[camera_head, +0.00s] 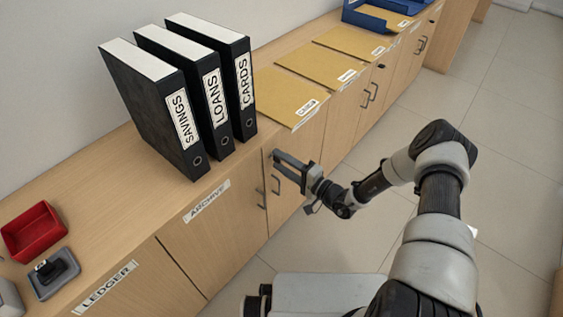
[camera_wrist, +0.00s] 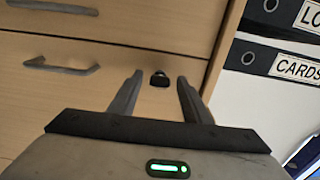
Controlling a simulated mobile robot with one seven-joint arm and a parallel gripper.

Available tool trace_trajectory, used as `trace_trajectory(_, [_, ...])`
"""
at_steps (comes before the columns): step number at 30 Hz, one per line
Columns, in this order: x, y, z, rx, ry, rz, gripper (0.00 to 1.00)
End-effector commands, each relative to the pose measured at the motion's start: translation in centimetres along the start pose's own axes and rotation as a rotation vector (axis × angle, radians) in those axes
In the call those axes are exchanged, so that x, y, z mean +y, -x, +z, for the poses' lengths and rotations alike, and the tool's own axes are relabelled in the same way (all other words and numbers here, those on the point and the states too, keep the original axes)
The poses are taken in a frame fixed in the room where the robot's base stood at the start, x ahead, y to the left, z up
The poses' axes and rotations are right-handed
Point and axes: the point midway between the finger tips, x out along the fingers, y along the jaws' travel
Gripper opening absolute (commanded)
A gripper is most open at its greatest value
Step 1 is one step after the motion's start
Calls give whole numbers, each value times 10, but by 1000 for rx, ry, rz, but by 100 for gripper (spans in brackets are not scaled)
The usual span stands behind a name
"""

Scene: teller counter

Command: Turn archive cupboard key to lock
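The archive cupboard (camera_head: 215,235) is a light wood cupboard under the counter with an ARCHIVE label (camera_head: 207,201). In the wrist view, a small black key (camera_wrist: 159,79) sits on the wooden door front (camera_wrist: 115,45). My gripper (camera_head: 278,162) is at the cupboard front, just below the counter edge. In the wrist view my gripper (camera_wrist: 158,85) is open, with one finger on each side of the key and a visible gap to both. The key's exact turn angle is too small to tell. I cannot make out the key clearly in the head view.
Black binders (camera_head: 205,90) stand on the counter above. Bar handles (camera_head: 276,184) stick out from the doors close below my gripper; handles (camera_wrist: 62,68) also show in the wrist view. Yellow folders (camera_head: 310,65) lie farther along. The tiled floor (camera_head: 390,130) is clear.

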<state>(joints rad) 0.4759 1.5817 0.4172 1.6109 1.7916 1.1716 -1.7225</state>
Motion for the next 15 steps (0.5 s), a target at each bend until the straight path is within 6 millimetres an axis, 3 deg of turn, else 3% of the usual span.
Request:
trace_trajectory(8, [-1,17,-1,2,-2,2,44])
trace_trajectory(15, [-2,72,-1,3,-1,1,44])
